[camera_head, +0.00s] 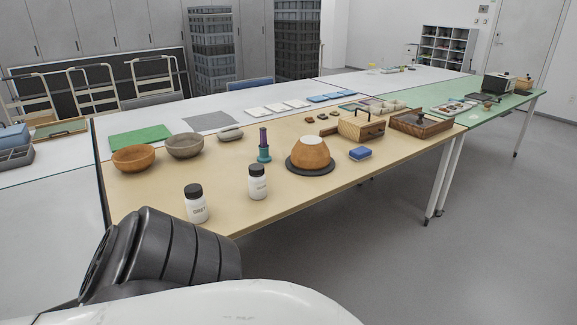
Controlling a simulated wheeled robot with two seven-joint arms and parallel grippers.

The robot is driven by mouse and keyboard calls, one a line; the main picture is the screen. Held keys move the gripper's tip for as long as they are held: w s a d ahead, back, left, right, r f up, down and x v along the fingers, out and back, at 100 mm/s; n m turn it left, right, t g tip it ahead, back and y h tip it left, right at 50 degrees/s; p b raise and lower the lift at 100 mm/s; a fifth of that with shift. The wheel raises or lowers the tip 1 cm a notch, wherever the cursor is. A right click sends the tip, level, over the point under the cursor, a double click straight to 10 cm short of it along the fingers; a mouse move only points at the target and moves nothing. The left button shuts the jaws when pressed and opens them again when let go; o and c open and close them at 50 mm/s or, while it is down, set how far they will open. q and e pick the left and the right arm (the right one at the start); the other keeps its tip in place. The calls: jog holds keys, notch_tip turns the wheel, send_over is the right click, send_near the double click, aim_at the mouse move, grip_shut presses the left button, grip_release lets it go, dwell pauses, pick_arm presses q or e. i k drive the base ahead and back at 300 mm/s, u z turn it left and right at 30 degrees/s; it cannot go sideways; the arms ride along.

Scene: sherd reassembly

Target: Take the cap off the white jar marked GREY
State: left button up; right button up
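Two white jars with black caps stand upright near the front edge of the tan table. One is the left jar (196,207) and the other is the right jar (257,186), a little farther back. Both caps are on: the left cap (193,190) and the right cap (256,170). Each jar has small dark print on its front. The print is too small to tell which one says GREY. A dark and white part of my own body fills the bottom left, in front of the table. Neither of my grippers is in view.
Behind the jars are two bowls, brown (133,158) and grey (184,146), and a teal and purple stand (264,147). An upturned orange vessel (310,153) sits on a dark disc to the right, near a blue block (360,153). Bare tabletop lies between the jars.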

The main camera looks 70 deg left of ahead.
aim_at(197, 213)
jog(key=z, duration=0.45)
jog(key=i, duration=1.55)
jog(key=u, duration=4.05)
